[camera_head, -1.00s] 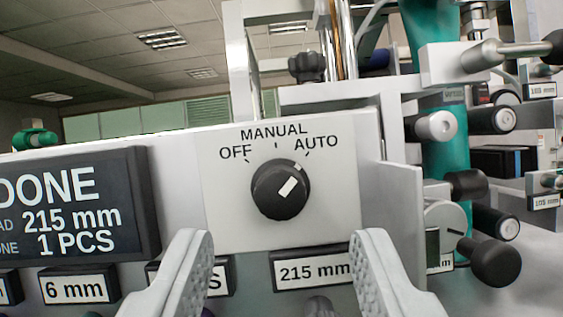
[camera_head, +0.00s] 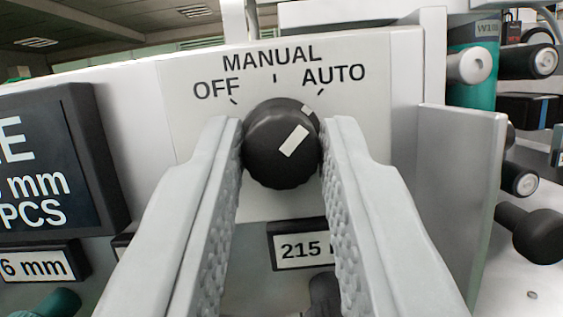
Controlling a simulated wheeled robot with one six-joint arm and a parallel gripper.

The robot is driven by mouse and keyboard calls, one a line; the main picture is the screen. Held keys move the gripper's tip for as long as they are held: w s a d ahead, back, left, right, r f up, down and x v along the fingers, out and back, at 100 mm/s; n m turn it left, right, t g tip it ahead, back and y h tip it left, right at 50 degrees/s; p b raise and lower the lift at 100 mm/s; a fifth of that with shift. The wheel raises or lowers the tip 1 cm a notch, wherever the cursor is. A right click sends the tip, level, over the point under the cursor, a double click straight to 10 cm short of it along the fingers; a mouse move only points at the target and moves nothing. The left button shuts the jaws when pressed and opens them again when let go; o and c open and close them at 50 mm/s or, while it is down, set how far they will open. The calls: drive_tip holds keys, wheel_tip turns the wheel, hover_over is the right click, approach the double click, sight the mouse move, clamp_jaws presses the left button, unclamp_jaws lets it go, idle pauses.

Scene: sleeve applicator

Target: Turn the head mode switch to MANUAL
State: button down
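The head mode switch (camera_head: 282,146) is a round black knob with a white pointer mark, on a pale panel (camera_head: 180,85). Its mark points up and right, toward AUTO. The labels OFF, MANUAL and AUTO stand in an arc above it, with MANUAL (camera_head: 272,58) at the top middle. My gripper (camera_head: 282,135) has its two pale, textured fingers on the left and right of the knob. The fingertips are level with the knob's sides and very near them. A slim gap seems to show at the sides; contact is hard to tell.
A dark display (camera_head: 45,170) is at the left, partly cut off. A 215 label plate (camera_head: 290,247) is below the knob, partly behind the right finger. A grey upright plate (camera_head: 455,200) juts out at the right, with black-handled knobs (camera_head: 540,232) beyond it.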

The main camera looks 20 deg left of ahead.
drive_tip(key=shift+n+y, duration=0.4)
drive_tip(key=shift+n, duration=0.2)
drive_tip(key=n+y, duration=0.1)
drive_tip(key=n, duration=0.1)
drive_tip(key=n+g+y, duration=0.1)
drive_tip(key=n, duration=0.2)
drive_tip(key=shift+d+y, duration=0.2)
drive_tip(key=shift+y, duration=0.1)
drive_tip(key=shift+w+n+g+y, duration=0.1)
drive_tip(key=shift+n+g+y, duration=0.45)
drive_tip(key=shift+n, duration=1.05)
drive_tip(key=shift+n+g+y, duration=0.45)
drive_tip(key=shift+n+y, duration=0.2)
drive_tip(key=shift+n, duration=0.95)
drive_tip(key=c, duration=1.2)
unclamp_jaws()
drive_tip(key=shift+d, duration=0.1)
drive_tip(key=v, duration=1.7)
drive_tip(key=shift+s, duration=0.2)
